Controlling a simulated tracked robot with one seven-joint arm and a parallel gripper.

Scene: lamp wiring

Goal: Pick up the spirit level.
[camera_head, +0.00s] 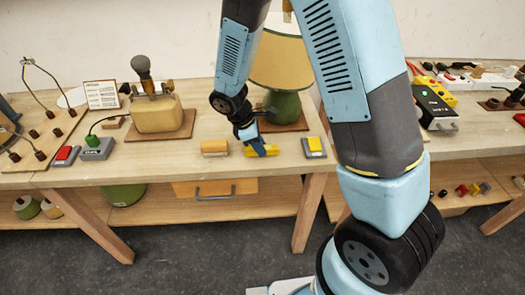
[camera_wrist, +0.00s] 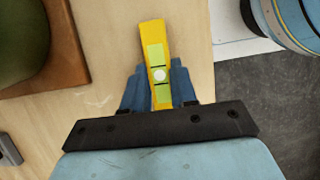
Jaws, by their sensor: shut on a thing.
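The spirit level is a yellow bar (camera_head: 262,151) near the front edge of the workbench in the head view. In the wrist view the spirit level (camera_wrist: 157,45) shows a green vial strip and a pale round spot. My gripper (camera_wrist: 160,92) is shut on it, with a blue finger on each side. In the head view my gripper (camera_head: 255,147) reaches down to the level from above. The level's near end is hidden behind the gripper body in the wrist view. I cannot tell whether the level touches the bench.
A green-based lamp (camera_head: 285,107) stands on a brown board just behind my gripper. A tan block (camera_head: 215,148) lies to the left and a grey-and-yellow block (camera_head: 313,147) to the right. A drawer (camera_head: 216,189) is below. The bench's front edge is close.

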